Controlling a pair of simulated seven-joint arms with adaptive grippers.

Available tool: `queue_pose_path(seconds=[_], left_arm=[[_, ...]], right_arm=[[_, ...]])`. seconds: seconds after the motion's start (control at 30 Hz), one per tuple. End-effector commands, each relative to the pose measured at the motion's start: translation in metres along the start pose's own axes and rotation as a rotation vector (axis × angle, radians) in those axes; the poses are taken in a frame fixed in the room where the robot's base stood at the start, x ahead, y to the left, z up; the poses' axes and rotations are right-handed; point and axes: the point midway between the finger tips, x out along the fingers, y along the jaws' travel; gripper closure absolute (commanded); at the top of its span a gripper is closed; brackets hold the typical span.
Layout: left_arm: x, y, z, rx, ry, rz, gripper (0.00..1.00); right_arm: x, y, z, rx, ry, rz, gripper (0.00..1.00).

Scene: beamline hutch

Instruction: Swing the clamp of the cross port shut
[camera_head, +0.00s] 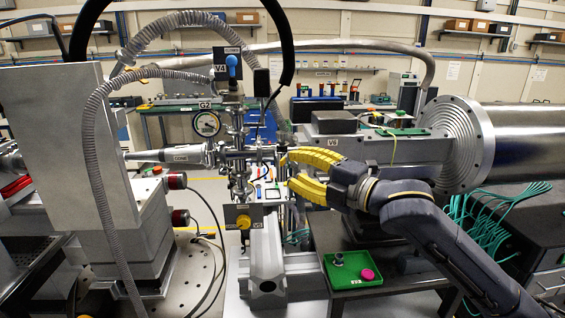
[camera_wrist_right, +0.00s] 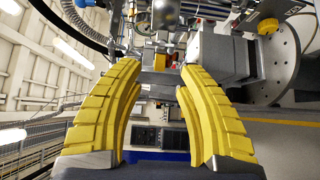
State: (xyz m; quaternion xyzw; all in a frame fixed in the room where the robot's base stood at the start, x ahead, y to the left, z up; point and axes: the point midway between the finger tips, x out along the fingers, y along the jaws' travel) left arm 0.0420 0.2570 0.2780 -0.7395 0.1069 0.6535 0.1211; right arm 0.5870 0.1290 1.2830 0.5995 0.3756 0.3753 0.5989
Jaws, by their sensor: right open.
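The metal vacuum cross (camera_head: 238,152) stands as a column of flanges and ports in the middle of the head view. A blue-knobbed valve tops it, and a yellow knob (camera_head: 243,222) sits low at its front. The clamp of the cross port is too small to tell apart from the fittings. My right gripper (camera_head: 283,169) has yellow fingers that are open and point left, at the right side of the cross. In the right wrist view my gripper (camera_wrist_right: 158,72) is open, with metal fittings (camera_wrist_right: 160,50) beyond the tips and nothing held. My left gripper is not in view.
A large flanged cylinder (camera_head: 460,145) stands at the right. Corrugated hoses (camera_head: 92,150) hang left of the cross. Green cables (camera_head: 490,215) bunch at the lower right.

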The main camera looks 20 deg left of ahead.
Motion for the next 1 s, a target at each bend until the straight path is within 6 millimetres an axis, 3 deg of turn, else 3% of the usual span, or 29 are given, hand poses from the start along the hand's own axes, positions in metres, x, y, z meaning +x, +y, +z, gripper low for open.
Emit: queue_pose_path(seconds=[0.2, 0.4, 0.9, 1.0], left_arm=[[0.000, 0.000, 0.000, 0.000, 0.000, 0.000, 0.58], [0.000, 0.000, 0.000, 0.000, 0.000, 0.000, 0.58], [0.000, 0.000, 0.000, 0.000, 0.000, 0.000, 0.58], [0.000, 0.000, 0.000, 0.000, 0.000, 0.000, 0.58]], right_arm=[[0.029, 0.000, 0.000, 0.001, 0.000, 0.000, 0.64], [0.043, 0.000, 0.000, 0.000, 0.000, 0.000, 0.64], [0.049, 0.000, 0.000, -0.001, -0.001, 0.000, 0.63], [0.049, 0.000, 0.000, -0.001, -0.001, 0.000, 0.75]])
